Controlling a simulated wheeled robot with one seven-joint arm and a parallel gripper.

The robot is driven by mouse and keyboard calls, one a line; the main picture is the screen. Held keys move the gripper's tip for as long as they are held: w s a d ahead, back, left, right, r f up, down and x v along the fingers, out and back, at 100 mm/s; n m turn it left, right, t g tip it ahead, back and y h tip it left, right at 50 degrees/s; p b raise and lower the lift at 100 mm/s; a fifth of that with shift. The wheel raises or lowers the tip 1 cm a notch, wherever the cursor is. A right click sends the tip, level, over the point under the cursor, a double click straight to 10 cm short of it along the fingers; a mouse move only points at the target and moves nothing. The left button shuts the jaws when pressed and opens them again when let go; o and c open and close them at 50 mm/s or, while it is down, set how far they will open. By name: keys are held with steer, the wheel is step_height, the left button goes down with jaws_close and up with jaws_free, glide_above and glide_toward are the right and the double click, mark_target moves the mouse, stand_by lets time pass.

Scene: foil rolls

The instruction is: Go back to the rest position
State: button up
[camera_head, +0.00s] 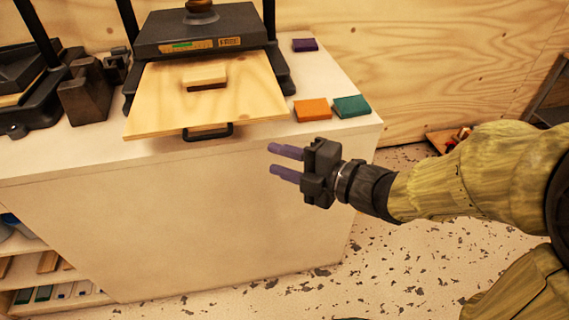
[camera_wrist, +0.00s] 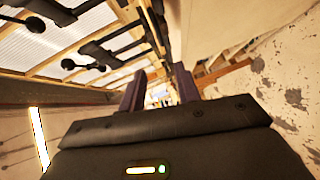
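My gripper (camera_head: 287,163) is in front of the white counter's right part, in the head view, with its two purple fingers pointing left. The fingers are apart with nothing between them. In the wrist view, the two dark purple fingers (camera_wrist: 157,93) also stand apart and empty. My arm in its yellow-green sleeve reaches in from the right edge. The gripper appears clear of the counter and of everything on it.
A press (camera_head: 205,35) with a wooden board (camera_head: 245,95) stands on the counter (camera_head: 110,160). An orange block (camera_head: 312,110), a teal block (camera_head: 352,106) and a purple block (camera_head: 305,45) lie to its right. Speckled floor (camera_head: 400,270) is open at the lower right.

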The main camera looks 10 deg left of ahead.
steer(key=shift+d, duration=0.15)
steer(key=shift+w+d, duration=0.1)
stand_by(0.3)
steer(key=w+d+f+m+t+h, duration=0.2)
steer(key=w+d+f+m+h, duration=0.3)
steer(key=d+m, duration=0.3)
steer(key=w+d+f+m+t+h, duration=0.2)
steer(key=w+d+f+m+h, duration=0.15)
steer(key=d+m+h, duration=0.45)
steer(key=s+d+f+m+g+h, duration=0.2)
steer(key=s+d+f+m+g, duration=0.55)
steer(key=s+m, duration=0.5)
step_height(320, 180, up, 22)
steer(key=w+m+p, duration=0.1)
steer(key=p, duration=2.2)
steer(key=shift+a+r, duration=0.15)
steer(key=shift+a, duration=0.15)
steer(key=shift+m, duration=0.25)
